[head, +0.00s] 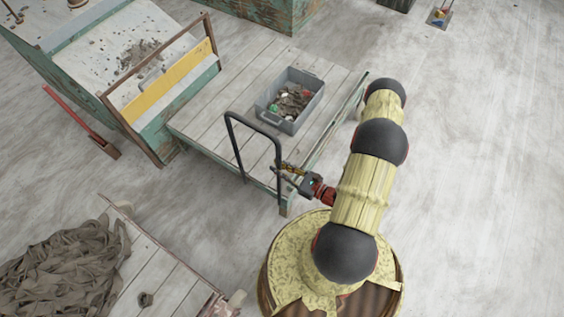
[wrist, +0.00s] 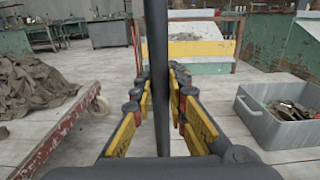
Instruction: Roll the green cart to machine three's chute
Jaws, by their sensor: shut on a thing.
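The green cart (head: 225,117) is a flat cart with pale planks, worn green edges and a dark hoop handle (head: 233,147). Its left end lies close beside a machine's sloped chute (head: 141,53) with a yellow band; I cannot tell whether they touch. No number on the machine is readable. The yellow band (wrist: 190,48) also shows ahead in the wrist view. My gripper (head: 283,169) is shut on the handle's right upright, which shows as a dark pole (wrist: 158,60) between the yellow fingers in the wrist view.
A grey bin (head: 283,124) of scraps stands on the cart. A red bar (head: 78,118) lies left of the chute. The floor at right is clear.

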